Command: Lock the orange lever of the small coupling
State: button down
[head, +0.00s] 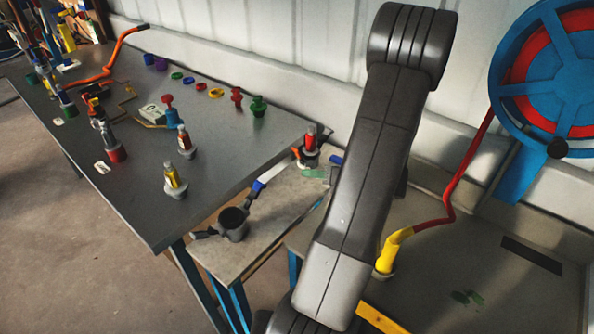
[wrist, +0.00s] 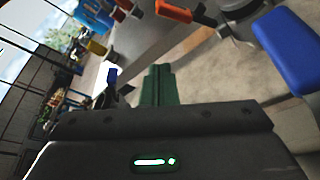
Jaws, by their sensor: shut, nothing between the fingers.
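In the wrist view the orange lever (wrist: 180,12) lies at the top edge, beyond my fingertips and partly cut off by the frame. The coupling body it belongs to is not clear there. My gripper (wrist: 158,72) has green fingers, which are together and empty, pointing up the picture. They appear apart from the lever. In the head view my arm stands across the middle and hides part of the bench. A small green piece left of it may be my fingers. A small red and orange fitting (head: 309,145) stands just beyond; whether it is the small coupling I cannot tell.
A large blue handle (wrist: 288,48) and a grey round body stand at right in the wrist view. In the head view a dark cup-shaped fitting (head: 233,222) is on the lower bench. The dark table (head: 215,185) holds several fittings. A yellow-ended red hose (head: 390,250) is right of my arm.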

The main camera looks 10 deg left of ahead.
jog(key=shift+v, duration=2.15)
jog(key=shift+w+f, duration=0.1)
